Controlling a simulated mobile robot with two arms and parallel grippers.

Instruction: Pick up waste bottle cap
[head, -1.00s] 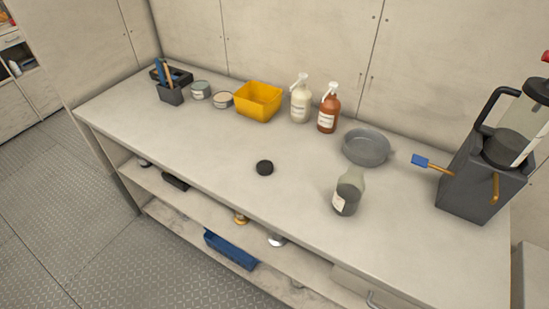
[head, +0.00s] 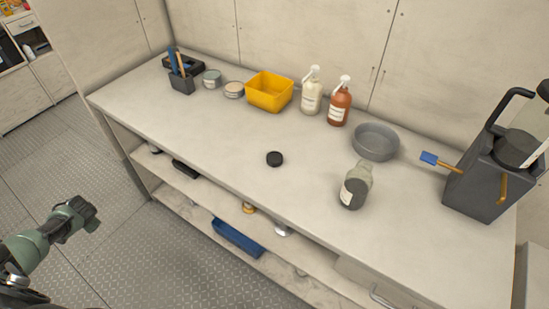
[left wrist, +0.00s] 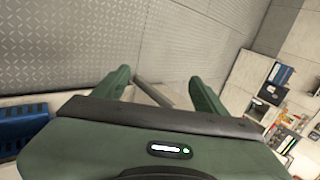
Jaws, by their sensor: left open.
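The black bottle cap (head: 275,158) lies flat on the workbench (head: 215,150), near the middle of its top. The bottle (head: 356,186), clear with a dark lower part and a pale label, stands to the cap's right. My left gripper (head: 88,213) is in the air over the floor at the lower left of the head view, in front of the bench and well away from the cap. In the left wrist view its two green fingers (left wrist: 162,85) are spread apart with nothing between them. My right gripper is in neither view.
Along the bench's back stand a tool holder (head: 182,82), two tins, a yellow bin (head: 269,92), two pump bottles and a grey bowl (head: 376,142). A dark machine (head: 487,185) stands at the right. A blue tray (head: 237,238) lies on the lower shelf. The bench around the cap is clear.

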